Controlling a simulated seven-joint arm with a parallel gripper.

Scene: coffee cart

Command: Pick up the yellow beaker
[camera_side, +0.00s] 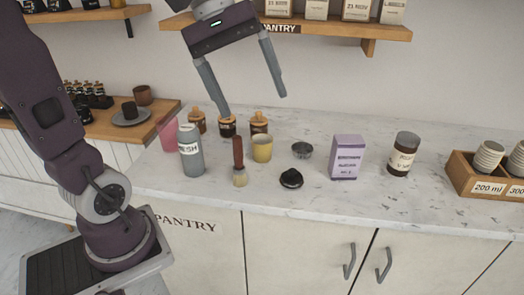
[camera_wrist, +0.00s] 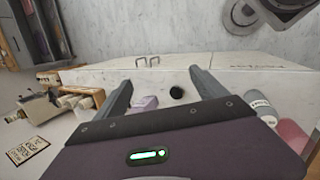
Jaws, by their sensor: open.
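The yellow beaker (camera_side: 262,149) stands upright on the marble counter in the side view, between a brush with a red-brown handle and a small metal cup. I cannot make it out in the wrist view, where my gripper body covers much of the counter. My gripper (camera_side: 256,104) is open and empty, above the counter and higher than the beaker, with its fingers spread wide and tilted. Its two fingers also show in the wrist view (camera_wrist: 160,76), apart with nothing between them.
Near the beaker are the brush (camera_side: 239,165), metal cup (camera_side: 302,150), black object (camera_side: 291,178), grey bottle (camera_side: 190,152), pink item (camera_side: 168,134) and lidded jars (camera_side: 259,124) behind. A lavender box (camera_side: 347,158), dark jar (camera_side: 403,155) and wooden crate (camera_side: 462,178) stand right. A shelf (camera_side: 372,33) hangs above.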

